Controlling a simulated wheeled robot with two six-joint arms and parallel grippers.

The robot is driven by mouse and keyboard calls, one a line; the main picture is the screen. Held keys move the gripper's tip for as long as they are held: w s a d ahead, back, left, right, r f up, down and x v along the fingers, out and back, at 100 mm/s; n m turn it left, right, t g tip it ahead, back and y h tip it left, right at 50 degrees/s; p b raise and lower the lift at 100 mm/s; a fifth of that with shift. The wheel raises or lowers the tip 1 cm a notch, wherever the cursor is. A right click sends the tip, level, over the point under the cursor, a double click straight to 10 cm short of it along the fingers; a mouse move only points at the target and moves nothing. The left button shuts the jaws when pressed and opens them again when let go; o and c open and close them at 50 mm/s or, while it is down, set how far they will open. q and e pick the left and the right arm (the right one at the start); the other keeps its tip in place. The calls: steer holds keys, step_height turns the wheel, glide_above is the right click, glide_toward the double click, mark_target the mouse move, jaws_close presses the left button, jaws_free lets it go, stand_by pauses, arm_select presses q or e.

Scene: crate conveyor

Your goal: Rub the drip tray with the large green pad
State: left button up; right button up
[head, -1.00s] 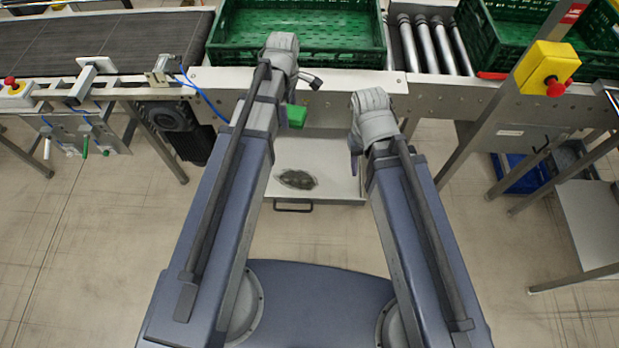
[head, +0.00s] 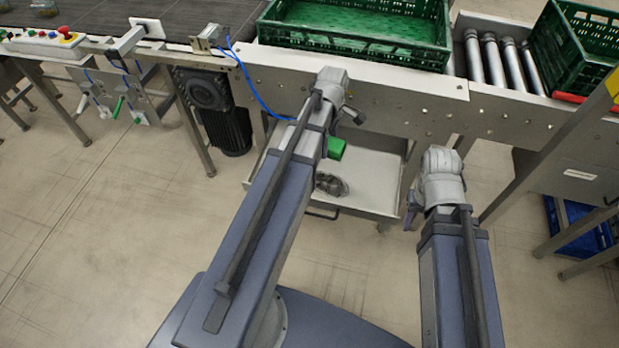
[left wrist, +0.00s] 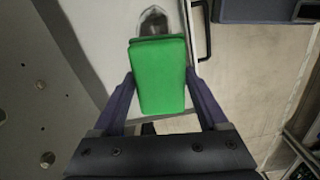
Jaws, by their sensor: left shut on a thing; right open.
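The large green pad (left wrist: 160,78) is held between the fingers of my left gripper (left wrist: 160,85) in the left wrist view. In the head view the pad (head: 336,147) shows beside the end of my left arm, over the drip tray. The pale drip tray (head: 374,175) is pulled out below the conveyor and has a dark stain (head: 331,185) near its front. In the left wrist view the stain (left wrist: 153,22) lies just beyond the pad's far end. Whether the pad touches the tray I cannot tell. My right gripper (head: 412,213) is open and empty, to the right of the tray.
A green crate (head: 355,45) stands on the conveyor above the tray, and another green crate (head: 575,55) is at the right. A dark motor (head: 215,110) hangs left of the tray. A blue bin (head: 585,235) is under the right side. The floor in front is clear.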

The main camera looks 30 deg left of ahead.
arm_select(q)
steer(key=s+a+f+n+b, duration=0.1)
steer(key=a+f+b, duration=0.5)
steer(key=f+b, duration=0.4)
step_height(320, 180, down, 2)
steer(key=shift+f, duration=0.2)
steer(key=shift+d+f, duration=0.1)
steer(key=shift+f, duration=0.05)
